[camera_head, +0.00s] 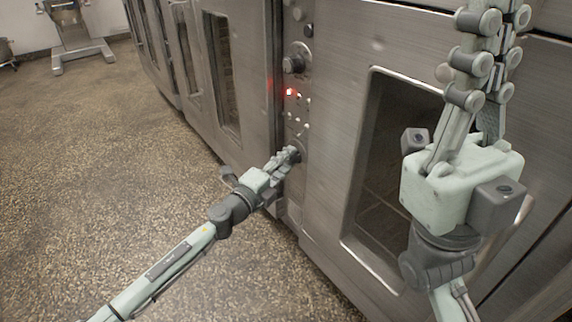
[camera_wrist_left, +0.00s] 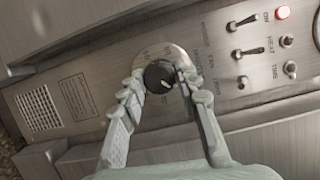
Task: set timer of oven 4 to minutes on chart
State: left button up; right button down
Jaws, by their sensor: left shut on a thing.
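The timer knob (camera_wrist_left: 159,77) is a round black dial with a pale pointer mark, set on a light round scale plate (camera_wrist_left: 176,50) on the oven's control panel (camera_wrist_left: 75,92). The scale's figures are too small to read. My left gripper (camera_head: 291,156) is at the lower part of the panel. In the left wrist view its fingers (camera_wrist_left: 160,80) are closed on the knob from both sides. My right gripper (camera_head: 496,12) is raised in front of the oven door at the right, fingers pointing up; its tips are cut off. No chart shows.
A red lamp (camera_head: 290,92) is lit on the panel, with toggle switches (camera_wrist_left: 248,52) beside it. Another knob (camera_head: 293,64) sits higher up. Oven doors with windows (camera_head: 392,150) flank the panel. The speckled floor (camera_head: 110,150) is open at left; a metal stand (camera_head: 75,35) is far back.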

pick_arm(q)
jog(key=shift+f, duration=0.1)
jog(key=o, duration=1.2)
jog(key=shift+c, duration=0.2)
jog(key=v, duration=1.2)
